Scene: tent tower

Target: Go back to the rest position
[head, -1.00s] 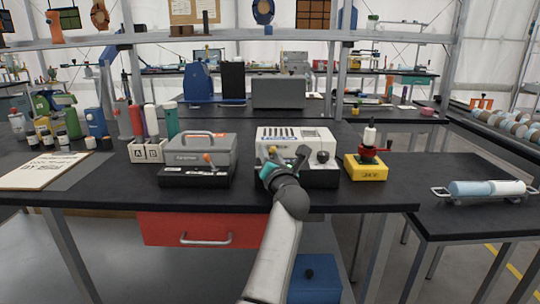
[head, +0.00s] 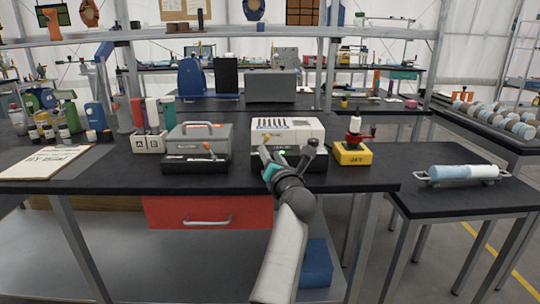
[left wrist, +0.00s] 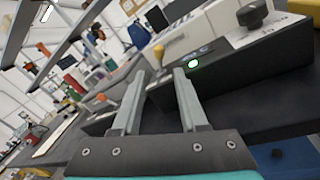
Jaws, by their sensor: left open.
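My left gripper (head: 286,158) is in front of the white machine (head: 287,130) on its black base, near the table's front edge. In the left wrist view my left gripper (left wrist: 158,78) has its two grey fingers apart with nothing between them. Any contact with the machine cannot be made out. My right gripper is not in view.
The black table (head: 95,178) holds a grey toolbox unit (head: 197,145) left of the machine and a yellow block (head: 352,154) with a red part to the right. A red drawer (head: 165,211) hangs below. A side table (head: 450,203) carries a blue and white roller.

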